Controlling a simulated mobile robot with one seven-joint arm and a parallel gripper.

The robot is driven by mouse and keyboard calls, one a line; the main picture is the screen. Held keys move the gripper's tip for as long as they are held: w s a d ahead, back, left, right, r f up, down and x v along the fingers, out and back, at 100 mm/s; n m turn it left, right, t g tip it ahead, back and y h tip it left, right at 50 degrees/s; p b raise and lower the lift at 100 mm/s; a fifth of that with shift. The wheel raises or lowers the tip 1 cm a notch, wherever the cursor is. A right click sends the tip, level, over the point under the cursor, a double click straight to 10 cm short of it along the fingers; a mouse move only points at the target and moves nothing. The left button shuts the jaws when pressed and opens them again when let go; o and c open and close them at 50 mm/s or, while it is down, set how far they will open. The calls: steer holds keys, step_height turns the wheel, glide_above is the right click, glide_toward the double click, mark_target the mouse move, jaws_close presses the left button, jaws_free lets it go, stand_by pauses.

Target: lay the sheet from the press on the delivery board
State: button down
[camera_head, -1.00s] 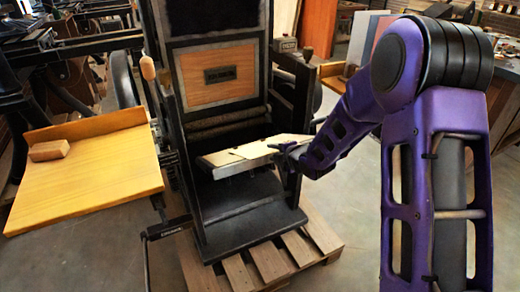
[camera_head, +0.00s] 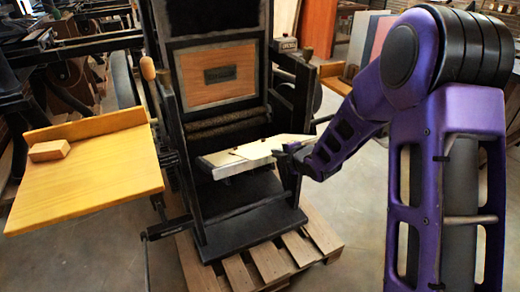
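A cream sheet (camera_head: 256,149) lies on the pale bed (camera_head: 226,168) of the black hand press (camera_head: 228,207), with its right end reaching toward my arm. My gripper (camera_head: 281,151) is at the sheet's right part, at the front edge of the bed. The fingers are small and dark, so I cannot tell whether they are open or closed on the sheet. A yellow wooden board (camera_head: 90,185), which looks like the delivery board, stands to the left of the press. It has a raised back edge.
A small wooden block (camera_head: 49,150) sits at the board's back left; the rest of the board is bare. A crank handle (camera_head: 168,228) sticks out between board and press. The press stands on a wooden pallet (camera_head: 268,262). Another wooden board (camera_head: 337,84) shows at the right.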

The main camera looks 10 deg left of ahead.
step_height(320, 180, up, 5)
steer(key=s+d+p, duration=0.2)
steer(key=s, duration=0.1)
stand_by(0.5)
steer(key=shift+w, duration=0.1)
